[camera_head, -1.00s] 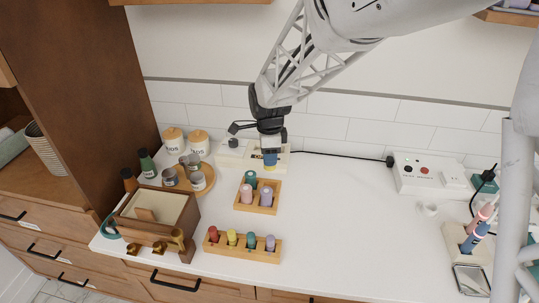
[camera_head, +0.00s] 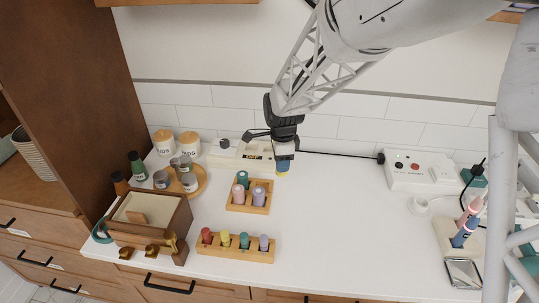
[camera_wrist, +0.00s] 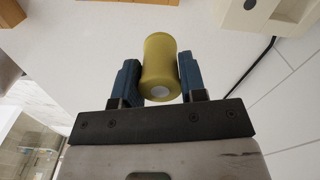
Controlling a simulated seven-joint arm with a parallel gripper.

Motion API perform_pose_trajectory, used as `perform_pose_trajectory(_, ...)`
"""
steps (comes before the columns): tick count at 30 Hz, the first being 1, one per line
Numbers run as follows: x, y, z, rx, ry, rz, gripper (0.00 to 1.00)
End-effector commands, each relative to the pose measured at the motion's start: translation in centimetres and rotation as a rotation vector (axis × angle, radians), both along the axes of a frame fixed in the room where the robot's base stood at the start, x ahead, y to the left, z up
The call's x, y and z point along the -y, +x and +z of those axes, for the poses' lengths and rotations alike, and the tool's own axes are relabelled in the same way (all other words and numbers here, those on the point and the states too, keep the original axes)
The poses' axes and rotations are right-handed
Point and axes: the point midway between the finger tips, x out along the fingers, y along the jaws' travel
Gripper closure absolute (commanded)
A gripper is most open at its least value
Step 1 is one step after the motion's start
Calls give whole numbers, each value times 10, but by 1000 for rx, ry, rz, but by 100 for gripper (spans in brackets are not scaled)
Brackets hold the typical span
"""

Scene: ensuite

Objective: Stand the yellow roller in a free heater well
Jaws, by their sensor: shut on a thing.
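My gripper (camera_head: 283,160) is shut on a yellow roller (camera_wrist: 161,62), with one blue finger on each side of it in the wrist view. In the head view only the roller's lower part (camera_head: 282,171) shows below the fingers. The gripper holds it roughly upright, in front of the right end of the cream heater (camera_head: 226,158), apart from it. The heater stands against the back wall and has a dark display and a dark knob. Its wells cannot be made out. A corner of it shows in the wrist view (camera_wrist: 287,13).
A wooden rack (camera_head: 235,205) with several rollers stands in front of the heater. A longer rack (camera_head: 240,255) at the front edge also holds several rollers, one of them yellow. Jars on a round tray (camera_head: 203,184) stand left. The counter's middle right is clear.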

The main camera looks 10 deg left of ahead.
Motion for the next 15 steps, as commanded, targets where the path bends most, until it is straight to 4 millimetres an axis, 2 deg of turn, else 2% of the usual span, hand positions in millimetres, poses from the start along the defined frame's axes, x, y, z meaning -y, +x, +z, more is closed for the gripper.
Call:
perform_pose_trajectory(9,-1,1,0,0,0,0,85)
perform_pose_trajectory(15,-5,13,-1,0,0,0,85)
